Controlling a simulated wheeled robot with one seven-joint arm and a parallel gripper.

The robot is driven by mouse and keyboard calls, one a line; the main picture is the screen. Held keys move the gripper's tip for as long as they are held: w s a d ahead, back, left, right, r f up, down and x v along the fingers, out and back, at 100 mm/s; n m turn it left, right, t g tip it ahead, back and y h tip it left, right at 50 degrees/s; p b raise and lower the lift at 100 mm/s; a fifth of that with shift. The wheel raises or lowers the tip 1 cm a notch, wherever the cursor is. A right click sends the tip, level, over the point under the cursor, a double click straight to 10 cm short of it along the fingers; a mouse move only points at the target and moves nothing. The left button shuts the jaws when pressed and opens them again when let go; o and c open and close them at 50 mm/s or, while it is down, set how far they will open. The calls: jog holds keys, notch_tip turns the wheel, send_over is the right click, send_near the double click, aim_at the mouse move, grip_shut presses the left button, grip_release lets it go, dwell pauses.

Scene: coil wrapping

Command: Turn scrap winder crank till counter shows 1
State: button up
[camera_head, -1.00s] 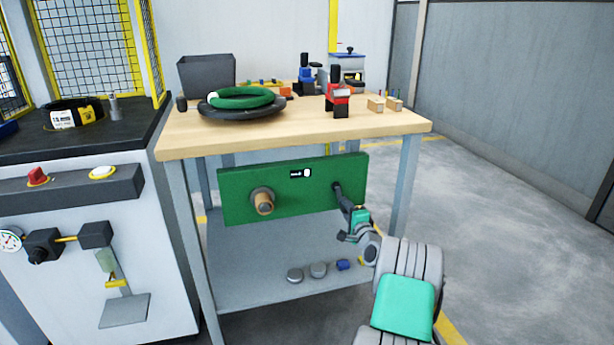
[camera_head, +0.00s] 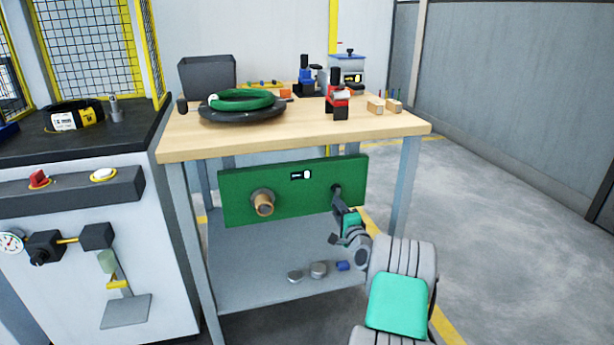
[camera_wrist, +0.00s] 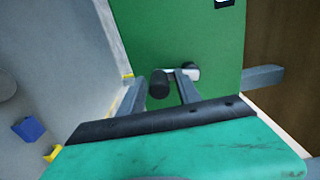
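The scrap winder is a green panel (camera_head: 235,195) under the bench top, with a brown spool hub (camera_head: 264,204) on its left. A small black and white counter (camera_head: 301,175) sits near its top; its digit is too small to read. The crank (camera_head: 337,190) is at the panel's right side, partly hidden by my gripper (camera_head: 342,212). In the wrist view the black crank handle (camera_wrist: 158,84) stands between the two fingers of my gripper (camera_wrist: 161,80). The fingers look open on either side of it, with a gap at the right finger.
The wooden bench top (camera_head: 200,140) above holds a green coil (camera_head: 243,100), a grey bin (camera_head: 207,75) and small tools. Bench legs (camera_head: 405,185) flank the panel. A lower shelf (camera_head: 250,275) holds small round items and a blue piece (camera_head: 343,265). The floor at right is clear.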

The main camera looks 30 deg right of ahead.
jog(key=v, duration=0.9)
dwell(0.8)
